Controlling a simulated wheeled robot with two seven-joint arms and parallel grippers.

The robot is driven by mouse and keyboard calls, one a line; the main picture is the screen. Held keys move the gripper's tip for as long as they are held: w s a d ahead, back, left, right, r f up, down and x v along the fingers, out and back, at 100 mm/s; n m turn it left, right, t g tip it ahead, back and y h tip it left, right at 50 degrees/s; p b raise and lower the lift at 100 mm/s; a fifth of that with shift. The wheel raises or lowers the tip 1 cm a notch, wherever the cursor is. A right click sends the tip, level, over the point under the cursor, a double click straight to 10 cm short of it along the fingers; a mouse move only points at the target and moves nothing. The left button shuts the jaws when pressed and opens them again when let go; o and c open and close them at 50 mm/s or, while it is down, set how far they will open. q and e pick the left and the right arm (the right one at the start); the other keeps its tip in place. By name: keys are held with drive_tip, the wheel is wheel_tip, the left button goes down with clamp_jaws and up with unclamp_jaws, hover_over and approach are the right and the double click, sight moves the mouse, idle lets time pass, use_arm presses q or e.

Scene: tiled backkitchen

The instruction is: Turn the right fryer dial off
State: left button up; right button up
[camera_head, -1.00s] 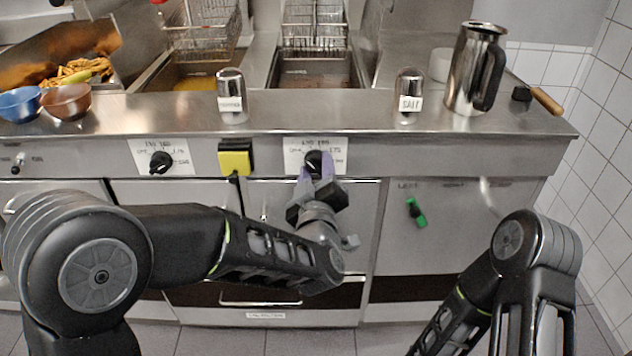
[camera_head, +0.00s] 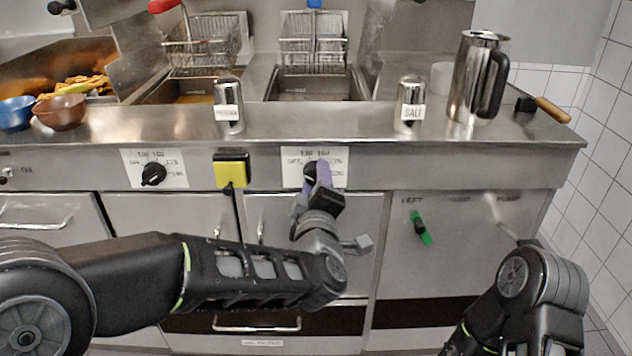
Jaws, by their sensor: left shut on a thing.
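The right fryer dial (camera_head: 309,171) is a black knob on a white label plate (camera_head: 337,158) on the steel front panel, below the right fryer basket. My left gripper (camera_head: 316,183), with purple fingers, is shut on this dial, and the fingers hide much of it. The fingers look turned at a slant. The left fryer dial (camera_head: 153,174) sits on its own white plate to the left.
A yellow box (camera_head: 231,170) with a cable is between the dials. Two shakers (camera_head: 411,102), a steel jug (camera_head: 477,77) and bowls (camera_head: 60,111) stand on the counter. Cabinet doors lie below the panel.

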use_arm(q)
drive_tip(key=o, duration=1.4)
drive_tip(key=shift+c, duration=0.2)
drive_tip(key=s, duration=0.7)
drive_tip(key=shift+s+p, duration=0.4)
